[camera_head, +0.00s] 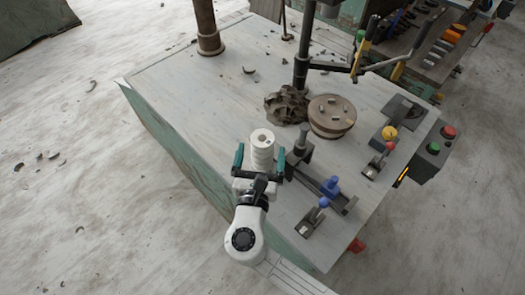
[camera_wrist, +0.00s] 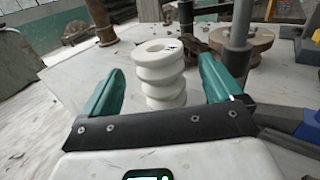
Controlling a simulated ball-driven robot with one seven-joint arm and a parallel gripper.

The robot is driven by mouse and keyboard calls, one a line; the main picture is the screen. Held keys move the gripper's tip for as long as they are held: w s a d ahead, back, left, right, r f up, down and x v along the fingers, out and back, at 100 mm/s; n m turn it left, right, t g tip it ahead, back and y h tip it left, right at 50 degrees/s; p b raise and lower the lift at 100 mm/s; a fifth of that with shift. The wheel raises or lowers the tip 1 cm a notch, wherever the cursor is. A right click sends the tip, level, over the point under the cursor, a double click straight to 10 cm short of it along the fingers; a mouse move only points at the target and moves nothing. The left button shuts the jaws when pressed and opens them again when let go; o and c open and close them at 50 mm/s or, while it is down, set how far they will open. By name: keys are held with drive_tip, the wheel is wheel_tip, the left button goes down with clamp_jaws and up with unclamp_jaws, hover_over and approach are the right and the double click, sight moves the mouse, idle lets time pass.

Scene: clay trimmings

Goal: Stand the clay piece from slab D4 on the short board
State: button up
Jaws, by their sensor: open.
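A white ribbed cylinder (camera_head: 262,139) with a hole in its top stands upright near the middle of the table. It may be the clay piece; no slab label D4 can be read. My gripper (camera_head: 260,158) is open, with one teal finger on each side of the cylinder. In the wrist view the cylinder (camera_wrist: 163,78) stands between the spread fingers, with a gap showing on both sides. Its foot is partly hidden by my gripper's body. I cannot make out which thing is the short board.
Right of the cylinder stands a dark post (camera_head: 302,140) on a clamp with blue knobs (camera_head: 330,186). Behind are a brown clay lump (camera_head: 286,105) and a round wooden disc (camera_head: 332,113). The grey table (camera_head: 185,95) is clear at left.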

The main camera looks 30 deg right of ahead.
sight(263, 136)
drive_tip(key=shift+p+x, duration=0.45)
drive_tip(key=shift+x, duration=2.45)
drive_tip(key=shift+r, duration=0.15)
drive_tip(key=shift+c, duration=0.4)
drive_tip(key=shift+a, duration=0.1)
clamp_jaws()
